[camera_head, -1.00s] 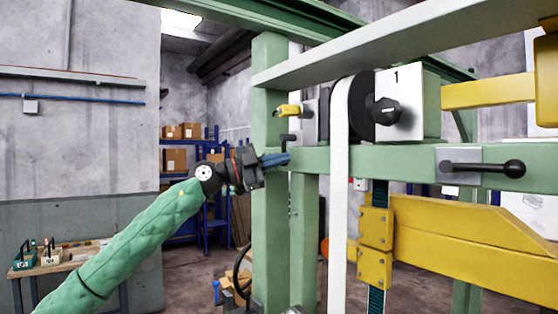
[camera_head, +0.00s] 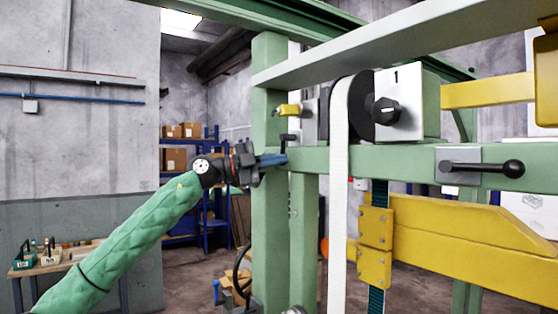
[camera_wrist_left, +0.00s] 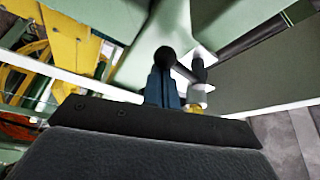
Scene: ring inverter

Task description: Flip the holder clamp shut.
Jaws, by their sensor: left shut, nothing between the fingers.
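A small clamp with a yellow-ended part (camera_head: 288,110) and a black handle (camera_head: 288,138) sits beside the green post, by a grey metal plate (camera_head: 309,122). My left gripper (camera_head: 284,159) is shut and empty, its blue fingers just below that black handle and in front of the post. In the left wrist view, the blue fingertips (camera_wrist_left: 162,86) are close to a black ball knob (camera_wrist_left: 165,56) on a lever. Touch between them cannot be told. A second dark handle (camera_wrist_left: 198,72) stands just right of the knob. My right gripper is not in view.
The green frame post (camera_head: 270,220) and crossbar (camera_head: 410,160) stand close to the left gripper. A white strap (camera_head: 339,200) hangs over a black wheel. A black lever (camera_head: 482,168) sits on the crossbar at right. Yellow beams (camera_head: 470,235) fill the right side.

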